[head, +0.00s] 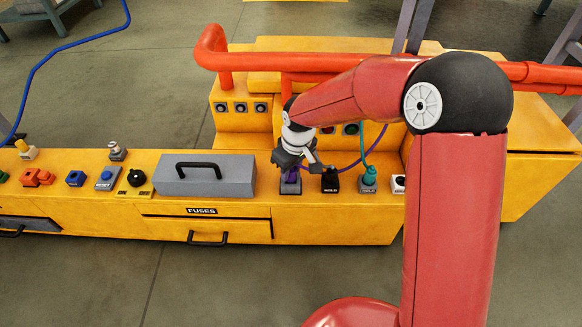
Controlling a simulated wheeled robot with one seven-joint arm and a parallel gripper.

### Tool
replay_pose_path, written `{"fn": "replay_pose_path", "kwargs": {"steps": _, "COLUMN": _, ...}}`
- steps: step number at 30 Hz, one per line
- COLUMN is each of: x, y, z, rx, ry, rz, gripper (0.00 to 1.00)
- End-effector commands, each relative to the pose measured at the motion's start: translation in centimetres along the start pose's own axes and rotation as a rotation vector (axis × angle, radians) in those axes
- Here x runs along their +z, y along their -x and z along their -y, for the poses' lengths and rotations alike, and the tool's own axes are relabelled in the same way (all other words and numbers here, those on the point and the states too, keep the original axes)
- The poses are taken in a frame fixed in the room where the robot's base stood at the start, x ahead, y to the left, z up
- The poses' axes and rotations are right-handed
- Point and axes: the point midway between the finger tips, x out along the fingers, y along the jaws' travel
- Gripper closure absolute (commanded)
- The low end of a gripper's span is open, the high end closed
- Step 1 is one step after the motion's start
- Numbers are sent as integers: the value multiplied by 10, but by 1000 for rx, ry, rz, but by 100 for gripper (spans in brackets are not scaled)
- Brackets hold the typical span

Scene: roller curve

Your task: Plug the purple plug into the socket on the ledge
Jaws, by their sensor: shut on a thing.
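My gripper (292,168) reaches down over the yellow ledge from my red arm. It is shut on the purple plug (291,177), which is mostly hidden by the fingers. The plug is right at the top of a dark grey socket (290,188) on the ledge, to the right of the grey box. I cannot tell from this view whether the plug is in the socket or just above it. A purple cable (346,165) curves from the plug area to the right and up, partly behind my arm.
Beside that socket are a black plug (330,180) in its base, a teal plug (369,177) with a cable, and a white socket (399,183). A grey box (206,175) with a black handle stands to the left. Red pipes (260,61) run behind. Several buttons line the ledge's left.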

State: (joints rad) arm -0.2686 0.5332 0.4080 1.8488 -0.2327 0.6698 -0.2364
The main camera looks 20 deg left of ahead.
Motion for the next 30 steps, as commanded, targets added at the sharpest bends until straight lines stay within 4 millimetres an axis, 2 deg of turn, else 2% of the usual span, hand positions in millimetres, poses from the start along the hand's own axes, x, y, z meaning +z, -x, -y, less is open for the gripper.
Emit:
{"fn": "replay_pose_path", "kwargs": {"steps": 6, "x": 0, "y": -2, "z": 0, "rx": -1, "ry": 0, "rz": 1, "gripper": 95}}
{"fn": "replay_pose_path", "kwargs": {"steps": 7, "x": 0, "y": -2, "z": 0, "rx": -1, "ry": 0, "rz": 1, "gripper": 68}}
{"fn": "replay_pose_path", "kwargs": {"steps": 12, "x": 0, "y": -2, "z": 0, "rx": 0, "ry": 0, "rz": 1, "gripper": 46}}
{"fn": "replay_pose_path", "kwargs": {"steps": 22, "x": 0, "y": 4, "z": 0, "rx": 1, "ry": 0, "rz": -1, "gripper": 46}}
{"fn": "replay_pose_path", "kwargs": {"steps": 30, "x": 0, "y": 48, "z": -1, "rx": 2, "ry": -1, "rz": -2, "gripper": 46}}
